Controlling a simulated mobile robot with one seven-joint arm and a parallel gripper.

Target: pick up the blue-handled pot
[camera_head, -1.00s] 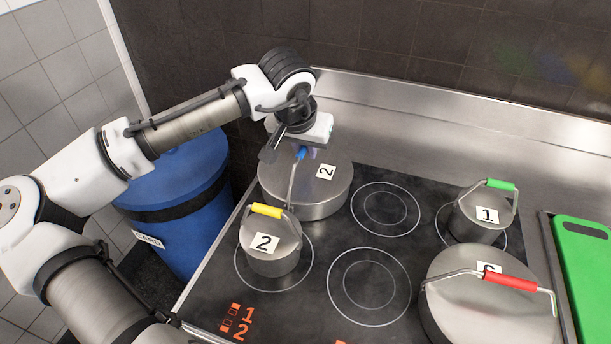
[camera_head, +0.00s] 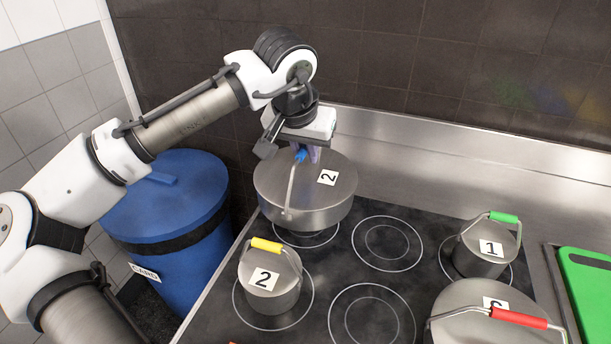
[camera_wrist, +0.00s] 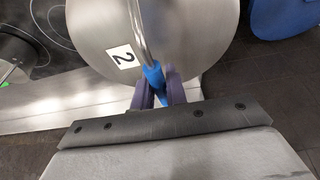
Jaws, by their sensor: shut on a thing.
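The blue-handled pot (camera_head: 308,200) is a wide steel pot with a lid marked 2, at the back left of the cooktop. Its base hangs above its burner ring, which shows below it. My gripper (camera_head: 307,154) is over the far side of the lid, shut on the blue handle. In the wrist view the pot's lid (camera_wrist: 185,40) fills the top, and the purple fingers of my gripper (camera_wrist: 160,90) close around the blue grip (camera_wrist: 153,74). Part of the handle is hidden by the fingers.
A yellow-handled pot (camera_head: 270,280) stands in front of the lifted pot. A green-handled pot (camera_head: 485,250) and a red-handled pot (camera_head: 480,310) stand at right. A green board (camera_head: 590,300) lies far right. A blue bin (camera_head: 170,210) is at left, and a steel backsplash (camera_head: 450,160) runs behind.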

